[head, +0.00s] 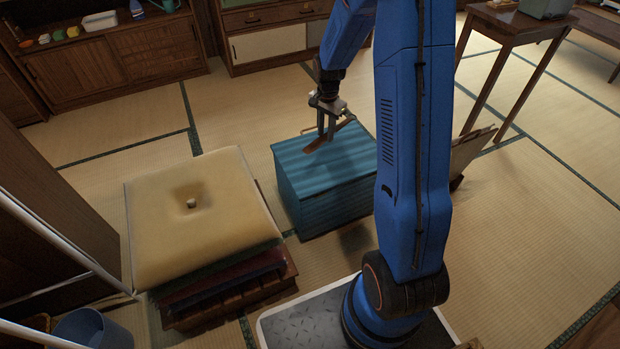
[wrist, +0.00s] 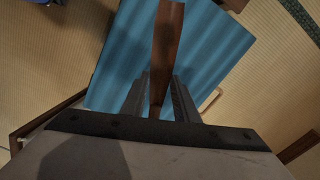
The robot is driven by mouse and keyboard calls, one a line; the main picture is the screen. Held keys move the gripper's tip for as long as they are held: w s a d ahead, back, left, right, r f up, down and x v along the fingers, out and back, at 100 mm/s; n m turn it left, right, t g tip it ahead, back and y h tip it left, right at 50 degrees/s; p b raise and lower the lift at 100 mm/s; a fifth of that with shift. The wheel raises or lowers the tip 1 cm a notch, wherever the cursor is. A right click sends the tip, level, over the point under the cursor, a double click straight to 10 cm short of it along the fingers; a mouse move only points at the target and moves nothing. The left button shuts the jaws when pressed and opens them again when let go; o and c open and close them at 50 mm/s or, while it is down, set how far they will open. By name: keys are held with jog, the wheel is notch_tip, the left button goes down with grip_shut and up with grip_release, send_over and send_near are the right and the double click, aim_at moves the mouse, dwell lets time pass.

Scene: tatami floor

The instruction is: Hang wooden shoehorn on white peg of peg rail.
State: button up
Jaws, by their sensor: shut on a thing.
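The wooden shoehorn (head: 319,142) is reddish brown and held above the teal box, its broad end pointing down left in the head view. In the wrist view the shoehorn (wrist: 168,40) runs from between the fingers to the top edge. My gripper (head: 326,130) is shut on it and points downward; its two fingers (wrist: 159,92) flank the shoehorn in the wrist view. The part of the shoehorn nearest the palm is hidden. I cannot make out the peg rail or its white peg in either view.
A teal ribbed box (head: 305,185) stands under my gripper. A yellow cushion (head: 160,230) tops a stack to its left. A wooden table (head: 510,24) and leaning panels (head: 468,155) are at the right. Cabinets (head: 120,58) line the back. Open tatami lies between.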

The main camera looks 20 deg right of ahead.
aim_at(337, 169)
jog(key=s+d+f+m, duration=0.1)
jog(key=s+d+m, duration=0.1)
jog(key=s+m, duration=0.2)
jog(key=s, duration=0.2)
jog(key=shift+s+d, duration=0.25)
jog(key=shift+s, duration=0.05)
jog(key=shift+f, duration=0.1)
jog(key=shift+f, duration=4.85)
jog(key=shift+f, duration=0.15)
jog(key=o, duration=1.1)
